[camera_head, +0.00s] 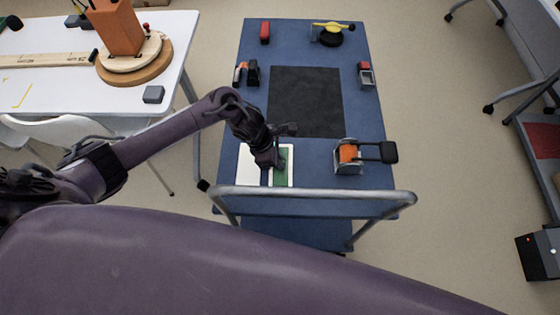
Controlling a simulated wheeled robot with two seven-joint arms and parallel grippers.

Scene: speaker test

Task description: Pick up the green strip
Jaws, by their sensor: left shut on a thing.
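The green strip (281,168) lies over a white sheet or board (248,167) at the near left of the blue cart top. My left gripper (270,162) is at the strip's left side, pointing down, and is shut on the green strip. The gripper and wrist hide part of the strip and of the white board. I cannot tell whether the strip is lifted off the board. My right gripper is not in view.
The blue cart (220,110) has a near rail (310,192) and a black mat (305,100). An orange-and-black device (348,154) stands right of the strip. Small items line the cart's far part. A white table (60,95) stands at left.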

